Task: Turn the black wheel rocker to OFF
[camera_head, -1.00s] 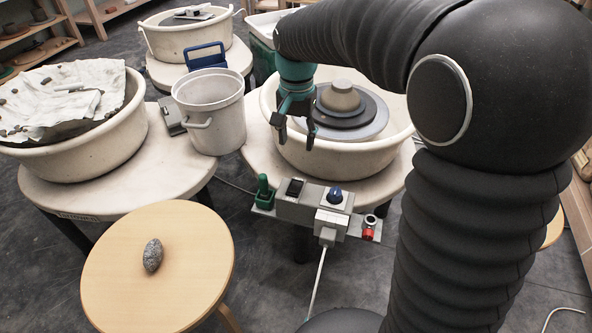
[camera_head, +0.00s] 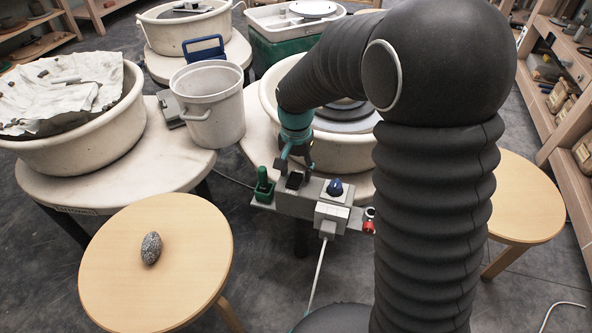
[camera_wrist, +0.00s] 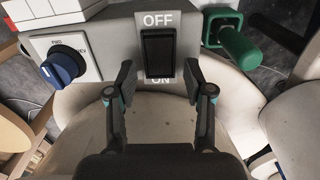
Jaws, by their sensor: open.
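The black wheel rocker (camera_wrist: 159,54) sits on a grey control box (camera_wrist: 110,40), between a printed OFF above it and ON below it in the wrist view. In the head view the rocker (camera_head: 294,180) is partly covered by my gripper (camera_head: 295,165). In the wrist view my gripper (camera_wrist: 159,85) is open and empty, with one fingertip on each side of the rocker's lower end. Whether the fingers touch the box, and which end of the rocker is pressed in, I cannot tell.
A blue knob (camera_wrist: 62,68) is left of the rocker in the wrist view, and a green handle (camera_wrist: 240,46) is right of it. A red button (camera_head: 369,226) is at the box's right end. The wheel basin (camera_head: 335,150) stands just behind. A stool (camera_head: 190,262) holds a speckled stone (camera_head: 151,248).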

